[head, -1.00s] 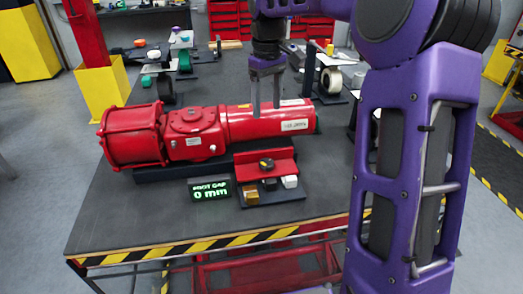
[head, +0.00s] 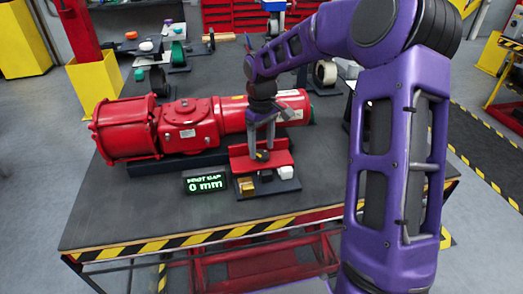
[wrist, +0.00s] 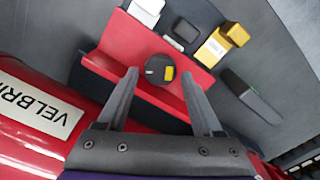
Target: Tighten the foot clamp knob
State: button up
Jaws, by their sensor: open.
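The foot clamp knob (head: 262,155) is a small round black knob with a yellow mark, on a red L-shaped bracket (head: 241,163) at the front of the bench. In the wrist view the knob (wrist: 153,63) lies between the open fingertips, just beyond them. My gripper (head: 261,147) points down over the knob, fingers apart on its two sides. I cannot tell whether they touch it. The red valve actuator (head: 180,137) lies behind the bracket, its label (wrist: 38,104) showing in the wrist view.
A display (head: 205,183) left of the bracket reads 0 mm. A gold block (head: 246,186) and a white block (head: 286,172) stand in front of the bracket, with a dark piece between them. The striped bench edge (head: 190,240) is nearest; the bench's front left is clear.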

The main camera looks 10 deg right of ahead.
jog(key=shift+f, duration=0.85)
grip_shut()
jog(key=shift+m, duration=0.3)
jog(key=shift+m+b, duration=0.4)
jog(key=shift+m, duration=2.2)
grip_release()
